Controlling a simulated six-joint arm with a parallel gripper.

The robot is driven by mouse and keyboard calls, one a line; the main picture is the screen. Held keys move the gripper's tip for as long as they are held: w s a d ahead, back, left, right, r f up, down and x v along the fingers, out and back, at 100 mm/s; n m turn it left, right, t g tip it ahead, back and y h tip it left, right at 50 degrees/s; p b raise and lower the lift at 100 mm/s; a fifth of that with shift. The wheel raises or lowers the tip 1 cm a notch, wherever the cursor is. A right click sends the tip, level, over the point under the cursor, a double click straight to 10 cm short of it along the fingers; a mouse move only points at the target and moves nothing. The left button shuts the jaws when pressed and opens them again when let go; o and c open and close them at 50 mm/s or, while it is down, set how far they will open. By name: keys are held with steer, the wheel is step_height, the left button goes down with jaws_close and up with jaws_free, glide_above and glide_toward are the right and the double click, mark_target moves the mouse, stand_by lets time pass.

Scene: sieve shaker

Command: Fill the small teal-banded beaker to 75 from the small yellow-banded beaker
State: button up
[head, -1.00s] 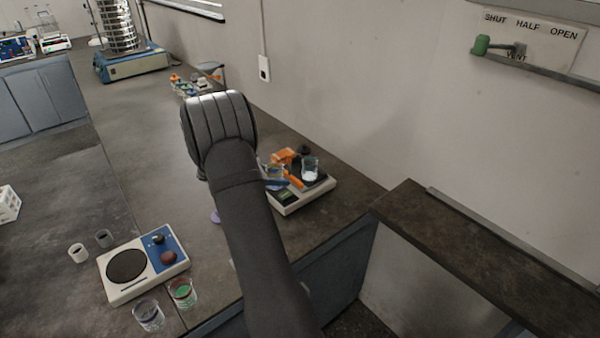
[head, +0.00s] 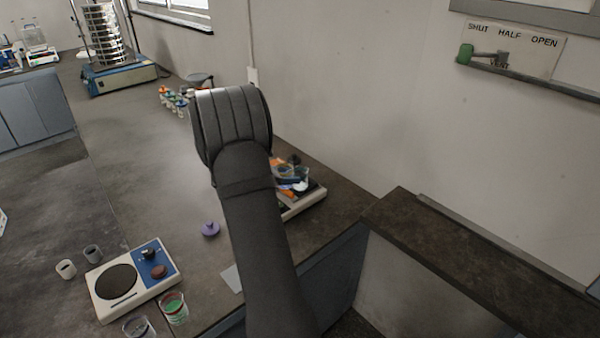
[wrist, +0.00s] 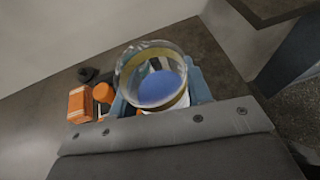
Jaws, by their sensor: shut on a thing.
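The yellow-banded beaker (wrist: 153,78) is clear glass with blue contents. In the wrist view it is tilted between the light-blue fingers of my gripper (wrist: 160,92), which is shut on it. In the head view my gripper (head: 287,180) is mostly hidden behind my arm, above the balance (head: 305,203). A glass with white contents (head: 301,185) shows close beside the held beaker at the balance. I take it to be the teal-banded beaker, but its band and fill level cannot be made out. I cannot tell whether the two beakers touch.
An orange block (wrist: 80,104) and a dark knob (wrist: 88,74) lie near the balance. A purple knobbed object (head: 210,229) sits on the bench. The mid-bench is largely clear.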

steer(key=shift+s+d+n+t+y, duration=2.75)
steer(key=shift+d+n+y, duration=0.8)
steer(key=shift+d, duration=1.05)
steer(key=w+a+r+m+g+h, duration=0.2)
steer(key=w+h, duration=0.1)
steer(key=w, duration=0.6)
steer(key=w+a+r+m+g+h, duration=0.1)
steer(key=w+r+m+g+h, duration=0.15)
steer(key=w, duration=0.65)
steer(key=w+a+f+m+g+h, duration=0.1)
steer(key=a+f, duration=0.1)
steer(key=a, duration=0.1)
steer(key=w+a+f+m+g+h, duration=0.1)
steer(key=a+f+m, duration=0.1)
steer(key=a, duration=0.1)
steer(key=w+a+f+m+g+h, duration=0.1)
steer(key=a+f, duration=0.1)
steer(key=a, duration=0.1)
steer(key=shift+w+a+f+m, duration=0.15)
steer(key=shift+a+f+m, duration=0.15)
steer(key=shift+m, duration=0.1)
